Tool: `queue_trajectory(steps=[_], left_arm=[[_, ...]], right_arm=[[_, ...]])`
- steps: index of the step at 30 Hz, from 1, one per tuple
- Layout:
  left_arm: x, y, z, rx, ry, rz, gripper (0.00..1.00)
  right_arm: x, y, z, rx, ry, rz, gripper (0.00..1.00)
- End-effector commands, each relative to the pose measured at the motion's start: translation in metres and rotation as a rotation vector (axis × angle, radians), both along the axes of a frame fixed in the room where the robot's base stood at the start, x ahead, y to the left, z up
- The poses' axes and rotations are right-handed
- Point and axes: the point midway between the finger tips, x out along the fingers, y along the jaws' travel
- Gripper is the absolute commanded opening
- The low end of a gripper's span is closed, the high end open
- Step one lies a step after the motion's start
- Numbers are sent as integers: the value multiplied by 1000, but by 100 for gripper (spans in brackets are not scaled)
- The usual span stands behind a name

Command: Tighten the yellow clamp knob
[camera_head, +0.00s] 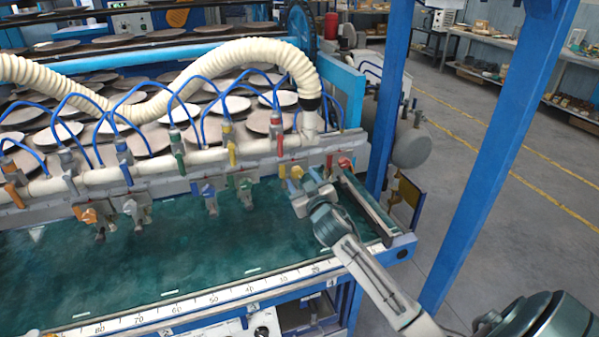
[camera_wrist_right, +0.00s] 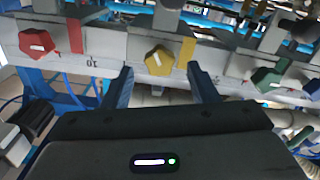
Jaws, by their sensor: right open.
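The yellow clamp knob (camera_wrist_right: 159,61) shows in the right wrist view, on the grey rail, with a pale line across its face. A yellow strip stands just right of it. My right gripper (camera_wrist_right: 162,85) is open, its two dark blue fingers on either side below the knob, with nothing between them that I can see touching. In the head view the yellow knob (camera_head: 296,172) is small, beside my right gripper (camera_head: 300,188), which partly covers that stretch of rail. My left gripper is in neither view.
A red knob (camera_wrist_right: 39,45) sits left of the yellow one in the wrist view, and a green knob (camera_wrist_right: 268,78) sits right. The green table (camera_head: 150,270) has a ruler (camera_head: 180,309) along its front edge. A blue post (camera_head: 490,150) stands at the right.

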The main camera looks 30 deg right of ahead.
Motion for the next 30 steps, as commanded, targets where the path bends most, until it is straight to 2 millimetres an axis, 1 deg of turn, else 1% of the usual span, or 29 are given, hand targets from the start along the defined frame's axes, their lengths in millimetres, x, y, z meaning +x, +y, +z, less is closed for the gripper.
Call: queue_trajectory(steps=[1,3,6,16,17,18,23,24,30], left_arm=[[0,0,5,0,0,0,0],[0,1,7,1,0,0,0],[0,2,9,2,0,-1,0],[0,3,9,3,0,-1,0],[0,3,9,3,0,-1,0],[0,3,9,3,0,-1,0],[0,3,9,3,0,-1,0],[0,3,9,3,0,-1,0],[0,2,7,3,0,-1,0]], right_arm=[[7,-2,3,1,0,-1,53],[14,-4,2,0,1,-1,53],[21,-5,1,1,0,0,53],[24,-6,-1,0,0,0,53],[24,-6,-1,0,0,0,50],[24,-6,-1,0,0,0,42],[24,-6,-1,0,1,0,10],[24,-6,-1,0,1,0,9],[24,-6,-2,12,-3,0,9]])
